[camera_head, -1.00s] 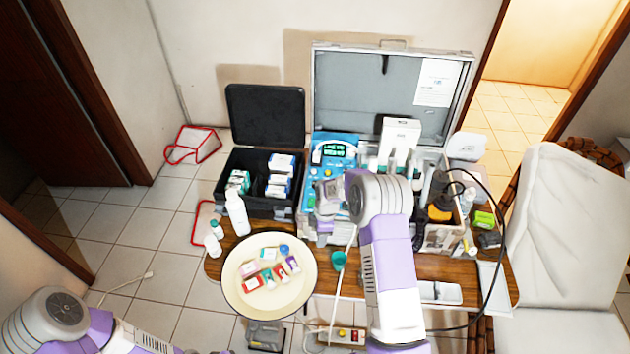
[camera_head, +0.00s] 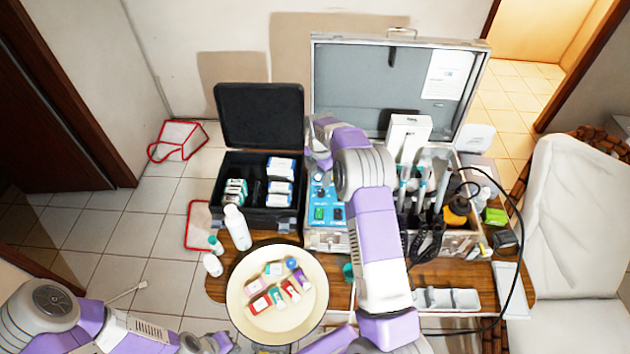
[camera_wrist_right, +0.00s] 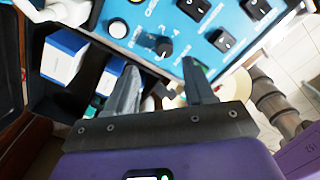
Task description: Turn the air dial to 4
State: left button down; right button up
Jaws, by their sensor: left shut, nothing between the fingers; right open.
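The blue control panel (camera_head: 327,222) is in the open silver case; its upper part is partly hidden by my right arm. In the right wrist view the panel (camera_wrist_right: 190,30) shows a black round dial (camera_wrist_right: 165,47) with small numbers around it, including a 4; its exact setting is unclear. I cannot confirm from its label that it is the air dial. My right gripper (camera_wrist_right: 160,66) is open, its fingertips just short of the dial and apart from it. My left gripper (camera_head: 215,343) is shut and empty at the bottom edge of the head view.
A white knob (camera_wrist_right: 117,28) and several black switches (camera_wrist_right: 223,40) flank the dial. A black open box (camera_head: 233,165) stands left of the case. A round cream tray (camera_head: 240,310) with small boxes stands in front. A black cable (camera_head: 515,200) loops at right.

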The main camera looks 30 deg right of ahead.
aim_at(321, 191)
jog(key=f, duration=0.6)
jog(key=shift+s+f, duration=0.15)
jog(key=shift+s, duration=0.2)
pick_arm(q)
jog(key=shift+s+r, duration=0.25)
jog(key=shift+s, duration=0.1)
pick_arm(e)
grip_shut()
pick_arm(q)
jog(key=shift+f, duration=0.2)
